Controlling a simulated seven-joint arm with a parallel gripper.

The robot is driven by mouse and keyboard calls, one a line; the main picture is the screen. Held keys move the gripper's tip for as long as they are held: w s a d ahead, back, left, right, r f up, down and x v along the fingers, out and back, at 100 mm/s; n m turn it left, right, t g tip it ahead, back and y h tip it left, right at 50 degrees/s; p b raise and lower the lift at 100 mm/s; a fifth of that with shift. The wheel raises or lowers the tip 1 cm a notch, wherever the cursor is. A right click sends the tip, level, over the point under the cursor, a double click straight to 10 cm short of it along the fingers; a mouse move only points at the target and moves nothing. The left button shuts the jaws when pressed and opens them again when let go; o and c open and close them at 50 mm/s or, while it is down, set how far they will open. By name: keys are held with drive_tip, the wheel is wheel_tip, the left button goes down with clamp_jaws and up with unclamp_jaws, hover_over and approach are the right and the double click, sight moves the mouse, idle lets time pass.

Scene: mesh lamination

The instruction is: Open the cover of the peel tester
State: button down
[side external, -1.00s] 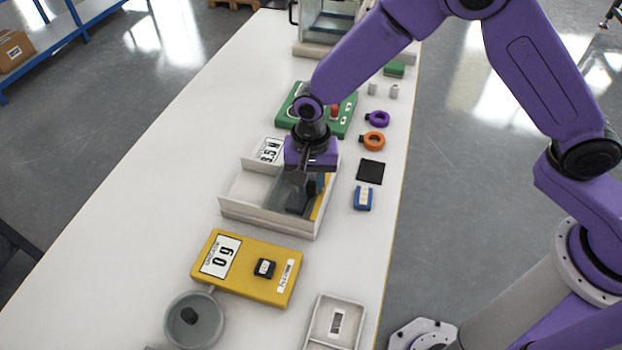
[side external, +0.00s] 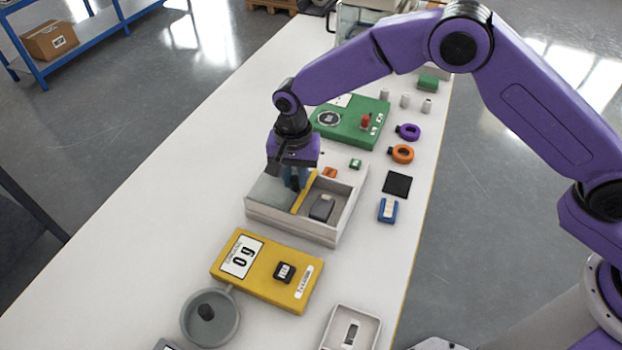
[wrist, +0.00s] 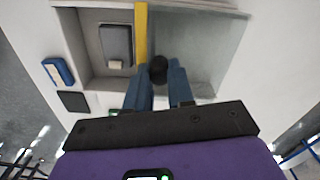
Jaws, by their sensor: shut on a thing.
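The peel tester (side external: 292,228) is a white open-topped box in the middle of the table. Its cover (side external: 267,193) is a clear grey sheet with a yellow edge strip (side external: 306,191); it lies over the left part of the box. The right compartment is uncovered and shows a dark grey block (side external: 321,208). My gripper (side external: 291,184) is over the cover, just left of the strip. In the wrist view its blue fingers (wrist: 161,84) are shut on the cover's black knob (wrist: 158,68), beside the yellow strip (wrist: 141,35).
A yellow scale (side external: 262,274) reading 0 g and a grey round dish (side external: 211,318) stand in front. A green device (side external: 350,122) is behind. Orange (side external: 401,154) and purple (side external: 408,131) rings, a black square (side external: 397,185) and a blue item (side external: 388,210) lie right. The table's left side is clear.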

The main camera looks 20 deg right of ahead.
drive_tip(key=shift+w+a, duration=0.3)
drive_tip(key=shift+w, duration=0.1)
drive_tip(key=c, duration=1)
unclamp_jaws()
drive_tip(key=shift+r, duration=0.15)
wheel_tip(320, 180, up, 17)
drive_tip(key=shift+r, duration=0.1)
